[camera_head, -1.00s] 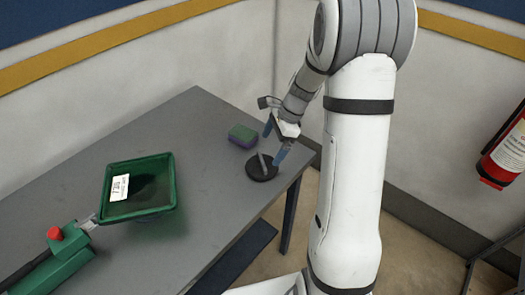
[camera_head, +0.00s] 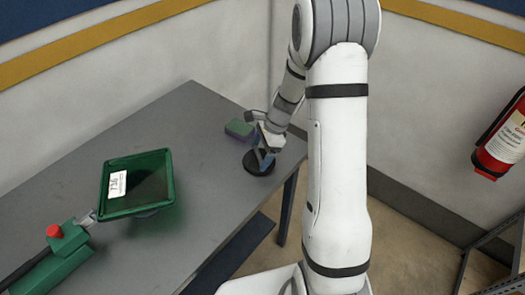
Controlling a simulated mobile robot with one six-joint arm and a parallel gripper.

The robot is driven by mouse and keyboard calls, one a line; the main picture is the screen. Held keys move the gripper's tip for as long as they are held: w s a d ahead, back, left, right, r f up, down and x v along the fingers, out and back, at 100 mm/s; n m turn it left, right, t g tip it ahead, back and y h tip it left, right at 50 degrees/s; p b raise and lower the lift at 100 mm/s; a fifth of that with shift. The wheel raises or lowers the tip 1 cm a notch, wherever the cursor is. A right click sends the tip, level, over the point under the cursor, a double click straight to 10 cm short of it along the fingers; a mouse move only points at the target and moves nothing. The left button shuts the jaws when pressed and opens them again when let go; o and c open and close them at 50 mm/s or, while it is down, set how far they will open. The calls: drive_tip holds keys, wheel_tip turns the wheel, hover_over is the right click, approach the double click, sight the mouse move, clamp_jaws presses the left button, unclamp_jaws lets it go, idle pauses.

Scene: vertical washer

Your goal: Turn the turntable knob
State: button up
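The knob (camera_head: 254,169) is a round black disc with a raised grey bar across it, on the grey table near its right corner. My gripper (camera_head: 263,156) is right over the knob, pointing down, with its blue fingers at the raised bar. The fingers and the wrist hide much of the bar. I cannot tell whether the fingers touch it or are closed on it.
A green and purple sponge (camera_head: 239,129) lies just behind the knob. A green tray (camera_head: 106,190) with a white label stands left, beside a green device with a red button (camera_head: 55,231). The table (camera_head: 205,175) between is clear. A fire extinguisher (camera_head: 502,143) hangs at right.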

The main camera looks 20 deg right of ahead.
drive_tip(key=c, duration=0.5)
drive_tip(key=shift+o, duration=0.2)
drive_tip(key=shift+d, duration=0.2)
drive_tip(key=shift+a, duration=0.1)
drive_tip(key=shift+n, duration=0.3)
drive_tip(key=n+g, duration=0.1)
drive_tip(key=n, duration=0.1)
drive_tip(key=shift+w+a+n, duration=0.1)
drive_tip(key=shift+w+n, duration=0.05)
drive_tip(key=shift+n, duration=0.15)
drive_tip(key=n+g, duration=0.1)
drive_tip(key=n, duration=0.1)
drive_tip(key=n+g+h+b, duration=0.1)
drive_tip(key=n, duration=0.2)
drive_tip(key=shift+w+a, duration=0.15)
drive_tip(key=n+h, duration=0.1)
drive_tip(key=n, duration=0.1)
drive_tip(key=n+g+b, duration=0.1)
drive_tip(key=n, duration=0.2)
drive_tip(key=shift+a+h, duration=0.1)
drive_tip(key=shift+h, duration=0.3)
drive_tip(key=shift+a+n+h+b, duration=0.1)
drive_tip(key=shift+n+h+b, duration=0.65)
drive_tip(key=shift+n, duration=1.45)
drive_tip(key=shift+f, duration=0.1)
